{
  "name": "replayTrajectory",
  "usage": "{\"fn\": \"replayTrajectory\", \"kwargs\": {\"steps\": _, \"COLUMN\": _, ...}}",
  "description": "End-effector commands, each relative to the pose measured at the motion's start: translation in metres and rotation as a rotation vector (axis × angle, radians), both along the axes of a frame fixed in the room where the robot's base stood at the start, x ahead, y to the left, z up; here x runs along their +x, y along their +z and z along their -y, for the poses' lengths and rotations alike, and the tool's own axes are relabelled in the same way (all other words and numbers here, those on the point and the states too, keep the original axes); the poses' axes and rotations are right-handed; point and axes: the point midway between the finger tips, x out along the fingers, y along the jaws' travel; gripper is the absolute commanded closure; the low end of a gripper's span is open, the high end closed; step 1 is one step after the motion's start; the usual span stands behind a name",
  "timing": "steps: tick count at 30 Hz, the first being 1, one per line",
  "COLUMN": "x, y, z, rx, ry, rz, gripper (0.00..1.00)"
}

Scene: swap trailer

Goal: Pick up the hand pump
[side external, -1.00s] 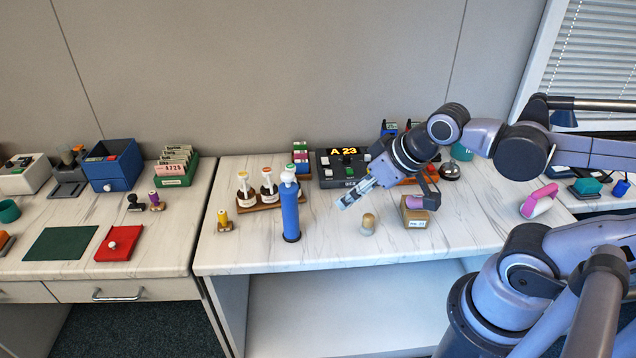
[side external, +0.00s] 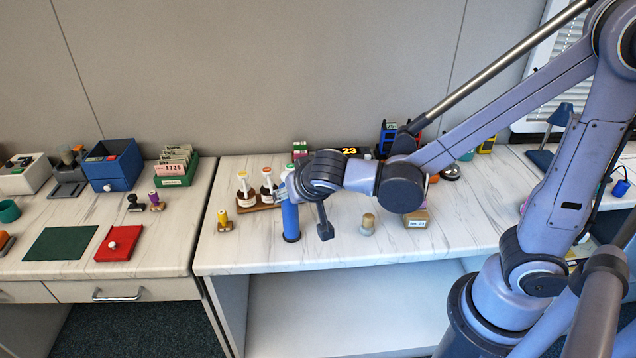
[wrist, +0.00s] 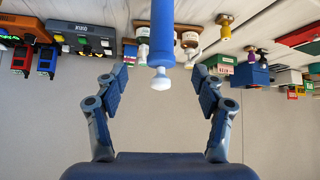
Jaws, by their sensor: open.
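The hand pump, a tall blue cylinder (side external: 291,224), stands upright near the front left of the right-hand worktop. My gripper (side external: 284,190) is at its upper part and hides its top in the side view. In the wrist view the blue pump (wrist: 161,35) comes in from the top, ending in a white knob. My open gripper (wrist: 161,75) has one finger on each side of it, with a visible gap on both sides. I see no contact with the pump.
A yellow-handled stamp (side external: 223,220) is to the left, a tan-topped stamp (side external: 368,222) to the right. The worktop's front strip is clear.

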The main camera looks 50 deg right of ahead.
Motion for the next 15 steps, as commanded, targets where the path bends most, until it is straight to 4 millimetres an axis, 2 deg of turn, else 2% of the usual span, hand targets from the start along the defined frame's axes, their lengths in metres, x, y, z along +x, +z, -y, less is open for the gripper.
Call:
{"fn": "replayTrajectory", "kwargs": {"steps": 5, "x": 0.006, "y": -0.005, "z": -0.003, "rx": 0.001, "ry": -0.021, "rz": 0.021, "gripper": 0.31}}
{"fn": "replayTrajectory", "kwargs": {"steps": 15, "x": 0.029, "y": -0.031, "z": 0.012, "rx": 0.001, "ry": -0.023, "rz": 0.02, "gripper": 0.31}}
